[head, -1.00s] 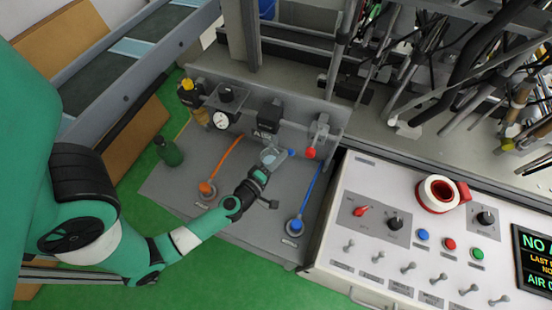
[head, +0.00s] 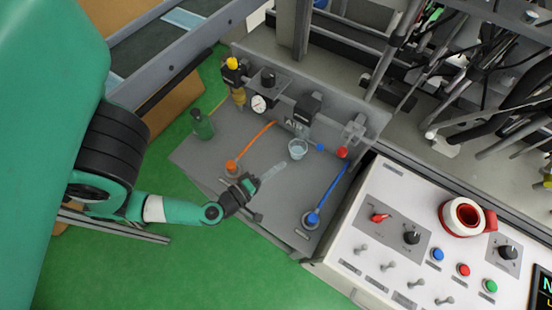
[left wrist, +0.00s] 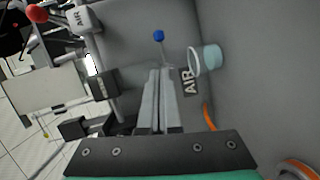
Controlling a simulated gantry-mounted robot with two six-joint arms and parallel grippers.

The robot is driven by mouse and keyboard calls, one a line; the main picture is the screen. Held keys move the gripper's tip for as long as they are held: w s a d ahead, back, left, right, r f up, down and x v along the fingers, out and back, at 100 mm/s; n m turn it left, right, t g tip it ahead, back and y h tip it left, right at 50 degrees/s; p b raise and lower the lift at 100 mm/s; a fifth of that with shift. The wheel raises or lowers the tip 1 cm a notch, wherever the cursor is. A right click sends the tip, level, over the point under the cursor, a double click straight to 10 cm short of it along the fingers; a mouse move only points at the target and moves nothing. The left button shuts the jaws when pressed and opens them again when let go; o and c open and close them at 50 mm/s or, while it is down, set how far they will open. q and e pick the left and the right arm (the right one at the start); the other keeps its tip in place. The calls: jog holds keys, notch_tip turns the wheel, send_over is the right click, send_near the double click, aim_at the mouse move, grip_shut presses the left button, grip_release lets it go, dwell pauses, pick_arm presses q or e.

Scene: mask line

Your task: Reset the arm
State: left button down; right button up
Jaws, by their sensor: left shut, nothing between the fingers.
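My left gripper (head: 272,173) is above the grey panel of the air station (head: 205,165), low and left of a small clear cup with a bluish tint (head: 298,149). Its two grey fingers lie together, shut with nothing between them; the left wrist view shows them side by side (left wrist: 158,75). The cup also shows in the left wrist view (left wrist: 207,60), right of the fingertips and apart from them. My left arm reaches in from the left in the head view. My right gripper is in neither view.
An orange hose (head: 256,139) and a blue hose (head: 336,189) run across the panel. A green bottle (head: 202,125) stands at its left. A gauge (head: 258,103) and valves line the back.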

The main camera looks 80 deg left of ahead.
pick_arm(q)
jog(key=shift+s, duration=0.2)
dwell(0.3)
jog(key=w+d+r+m+t+h, duration=0.35)
jog(key=w+d+r+t, duration=0.2)
jog(key=w+r, duration=0.4)
jog(key=w+d+r+m+t+h, duration=0.2)
jog(key=w+d+r+m+t, duration=0.35)
jog(key=r, duration=0.65)
jog(key=w+d+r+m+h, duration=0.2)
jog(key=d+r+m+h, duration=0.15)
jog(key=r, duration=0.35)
jog(key=w+d+r+m+t+h, duration=0.1)
jog(key=w+d+r+m+h, duration=0.1)
jog(key=r+m+h, duration=0.3)
jog(key=w+d+r+m+h, duration=0.2)
jog(key=r+m, duration=0.1)
jog(key=r, duration=0.5)
jog(key=s+a+r+m+y+p, duration=0.1)
jog(key=r+p, duration=1.1)
jog(key=r, duration=0.7)
jog(key=s+a+r+m+t+y+p, duration=0.1)
jog(key=r+y+p, duration=0.1)
jog(key=r+p, duration=1.1)
jog(key=s+a+r+m+t+y+p, duration=0.1)
jog(key=r+p, duration=1.1)
jog(key=r, duration=1.3)
jog(key=shift+s+a+m+y, duration=0.25)
jog(key=shift+a+m+y, duration=0.1)
jog(key=shift+a, duration=0.25)
